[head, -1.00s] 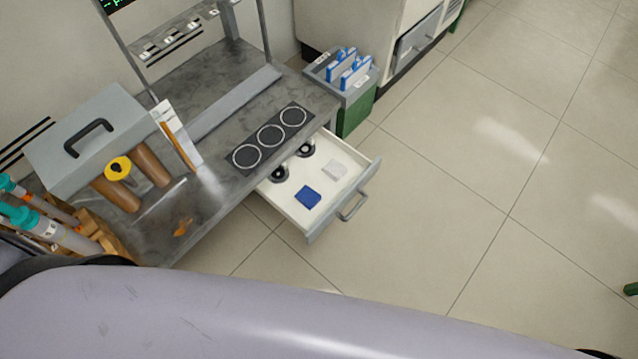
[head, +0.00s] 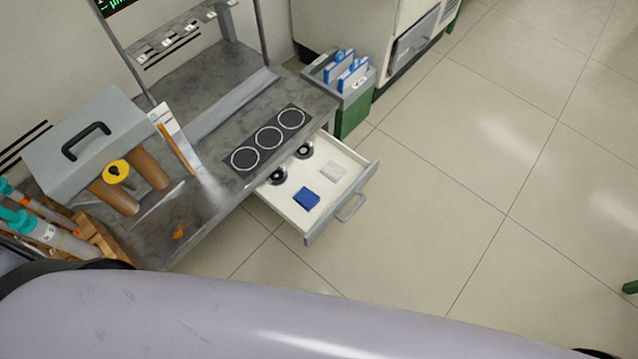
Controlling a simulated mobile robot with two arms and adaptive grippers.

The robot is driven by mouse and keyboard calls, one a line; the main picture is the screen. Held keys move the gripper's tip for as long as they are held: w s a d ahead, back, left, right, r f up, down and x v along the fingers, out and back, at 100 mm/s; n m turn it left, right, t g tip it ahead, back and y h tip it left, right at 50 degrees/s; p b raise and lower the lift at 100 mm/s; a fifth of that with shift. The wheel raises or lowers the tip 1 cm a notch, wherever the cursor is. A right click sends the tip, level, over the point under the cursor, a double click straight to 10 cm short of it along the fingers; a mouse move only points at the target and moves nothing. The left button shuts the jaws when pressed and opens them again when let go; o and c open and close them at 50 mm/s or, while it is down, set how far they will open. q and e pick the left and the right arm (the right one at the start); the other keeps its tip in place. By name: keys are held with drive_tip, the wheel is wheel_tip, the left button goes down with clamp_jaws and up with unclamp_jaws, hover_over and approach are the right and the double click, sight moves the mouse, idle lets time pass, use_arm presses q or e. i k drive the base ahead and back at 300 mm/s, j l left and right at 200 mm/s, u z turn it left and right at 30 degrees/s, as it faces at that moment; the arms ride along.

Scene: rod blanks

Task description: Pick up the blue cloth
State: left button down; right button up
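The blue cloth (head: 306,198) is a small folded square. It lies flat in the open white drawer (head: 291,212), near the drawer's front. A white cloth (head: 333,171) lies beside it, to the upper right. Two dark round pieces (head: 304,151) lie further back in the drawer, partly under the bench edge. Neither of my grippers is in view.
The grey bench (head: 215,185) carries a panel with three circles (head: 269,138), a grey box with a handle (head: 90,140) and brown cylinders. A green bin (head: 352,117) with blue-handled items stands behind the drawer.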

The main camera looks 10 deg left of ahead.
sight(305, 197)
drive_tip(key=u, duration=3.95)
drive_tip(key=z, duration=0.5)
drive_tip(key=j+z, duration=0.15)
drive_tip(key=z, duration=0.8)
drive_tip(key=j+z, duration=0.1)
drive_tip(key=z, duration=0.4)
drive_tip(key=k+z, duration=0.1)
drive_tip(key=z, duration=0.85)
drive_tip(key=k+j, duration=0.25)
drive_tip(key=k, duration=0.25)
drive_tip(key=k+j+z, duration=0.1)
drive_tip(key=k, duration=0.35)
drive_tip(key=j, duration=0.1)
